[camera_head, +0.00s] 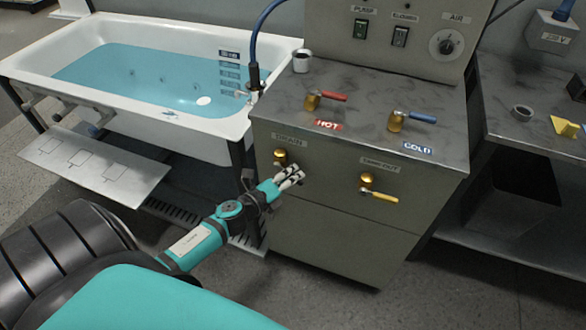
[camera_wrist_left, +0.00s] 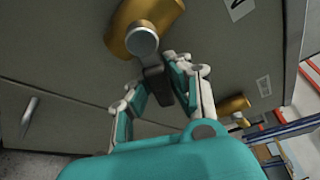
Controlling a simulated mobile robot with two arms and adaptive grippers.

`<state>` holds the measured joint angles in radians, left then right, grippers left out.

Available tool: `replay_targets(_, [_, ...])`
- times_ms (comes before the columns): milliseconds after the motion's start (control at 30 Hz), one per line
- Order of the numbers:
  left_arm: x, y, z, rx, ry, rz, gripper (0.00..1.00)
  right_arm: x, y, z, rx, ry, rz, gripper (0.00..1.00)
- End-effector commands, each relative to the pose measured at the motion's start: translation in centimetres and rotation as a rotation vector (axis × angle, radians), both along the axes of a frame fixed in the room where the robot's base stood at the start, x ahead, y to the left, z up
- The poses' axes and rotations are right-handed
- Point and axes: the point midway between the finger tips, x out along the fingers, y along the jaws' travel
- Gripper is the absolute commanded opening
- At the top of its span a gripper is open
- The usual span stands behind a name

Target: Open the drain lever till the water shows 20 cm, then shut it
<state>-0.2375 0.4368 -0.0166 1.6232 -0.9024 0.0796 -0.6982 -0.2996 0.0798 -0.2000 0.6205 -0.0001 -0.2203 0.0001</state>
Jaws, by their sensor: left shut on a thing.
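The white bathtub (camera_head: 30,65) holds blue water (camera_head: 130,75). A dark scale (camera_head: 229,72) with several marks is on its inner far-right wall; its figures are too small to read. The drain valve (camera_head: 280,155) is brass, under a label on the cabinet front; it also shows in the wrist view (camera_wrist_left: 150,25). My left gripper (camera_head: 293,177) is at this valve, shut on its dark drain lever (camera_wrist_left: 155,78), which hangs down from the brass body in the wrist view. The fingers hide part of the lever. My right gripper is not in view.
A second brass valve with a yellow lever (camera_head: 383,196) is right of the drain valve. A red hot lever (camera_head: 332,96) and a blue cold lever (camera_head: 423,117) are on the cabinet top (camera_head: 360,125), with a cup (camera_head: 302,61). A blue hose (camera_head: 257,38) rises beside the tub.

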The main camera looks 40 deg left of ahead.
Motion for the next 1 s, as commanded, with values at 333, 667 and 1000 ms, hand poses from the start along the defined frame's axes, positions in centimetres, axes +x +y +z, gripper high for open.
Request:
replay_targets(333, [0.0, 0.6, -0.6, 0.254, 0.056, -0.004, 0.0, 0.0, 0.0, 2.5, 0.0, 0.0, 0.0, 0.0])
replay_targets(667, [-0.1, 1.1, -1.1, 0.371, 0.083, -0.003, 0.0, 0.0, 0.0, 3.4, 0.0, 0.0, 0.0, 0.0])
replay_targets(1000, [-0.1, 1.1, -1.3, 0.39, 0.087, -0.004, 0.0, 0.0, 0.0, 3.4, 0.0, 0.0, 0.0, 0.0])
